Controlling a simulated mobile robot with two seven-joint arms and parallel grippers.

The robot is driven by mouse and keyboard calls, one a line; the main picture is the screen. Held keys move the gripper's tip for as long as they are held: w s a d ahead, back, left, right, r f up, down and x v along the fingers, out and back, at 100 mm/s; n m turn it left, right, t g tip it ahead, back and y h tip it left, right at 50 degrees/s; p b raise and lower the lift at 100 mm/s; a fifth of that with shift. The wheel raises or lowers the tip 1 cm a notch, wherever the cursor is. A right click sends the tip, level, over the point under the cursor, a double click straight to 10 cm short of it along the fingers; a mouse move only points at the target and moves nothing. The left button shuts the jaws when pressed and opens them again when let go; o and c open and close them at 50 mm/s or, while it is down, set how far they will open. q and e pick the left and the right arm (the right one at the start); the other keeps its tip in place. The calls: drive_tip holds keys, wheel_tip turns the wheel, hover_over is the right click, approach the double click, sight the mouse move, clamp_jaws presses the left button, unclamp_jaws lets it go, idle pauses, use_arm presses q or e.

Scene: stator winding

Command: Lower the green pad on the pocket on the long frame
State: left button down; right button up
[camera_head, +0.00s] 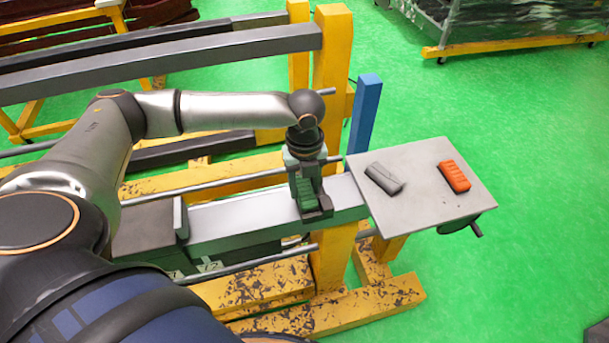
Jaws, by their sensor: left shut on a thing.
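My left gripper (311,205) points down at the right end of the long grey frame (240,217). It is shut on the green pad (306,189), which shows between its fingers. The pad is at or just above the top of the frame; I cannot tell whether it touches. The pocket is not clearly visible and may be hidden under the gripper and pad. My right gripper is not in view.
A grey side table (420,205) stands right of the frame, holding a dark grey block (384,178) and an orange block (454,176). A blue post (365,112) and a yellow post (333,60) rise behind the gripper. Metal rods run along the frame.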

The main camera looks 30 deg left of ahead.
sight(305, 189)
use_arm(q)
unclamp_jaws()
drive_tip(key=shift+r+p, duration=1.05)
drive_tip(key=shift+r, duration=3.45)
drive_tip(key=shift+f, duration=0.1)
